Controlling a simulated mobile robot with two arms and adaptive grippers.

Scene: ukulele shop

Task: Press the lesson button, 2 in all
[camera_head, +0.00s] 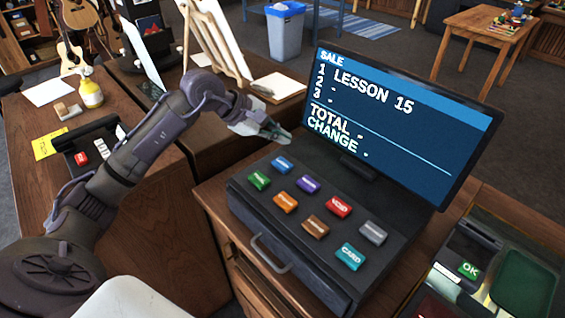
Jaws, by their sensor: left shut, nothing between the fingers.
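The cash register (300,240) stands on a wooden counter, with several coloured buttons on its sloped top. A red button (338,206) reads VOID and a teal one (350,256) reads CARD. The blue (282,164), green (259,180), purple (307,184), orange (286,202), brown (315,227) and grey (372,232) buttons have labels too small to read surely, so I cannot tell which is the lesson button. The screen (400,120) reads "1 LESSON 15", with dashes at TOTAL and CHANGE. My left gripper (284,138) is shut and empty, above the register's back-left edge near the blue button.
A card terminal (470,250) with a green OK key and a green tray (524,283) lie at the right. A smaller keyed device (90,150), a yellow bottle (90,90) and a yellow note (50,143) are on the left desk. An easel (215,40) stands behind.

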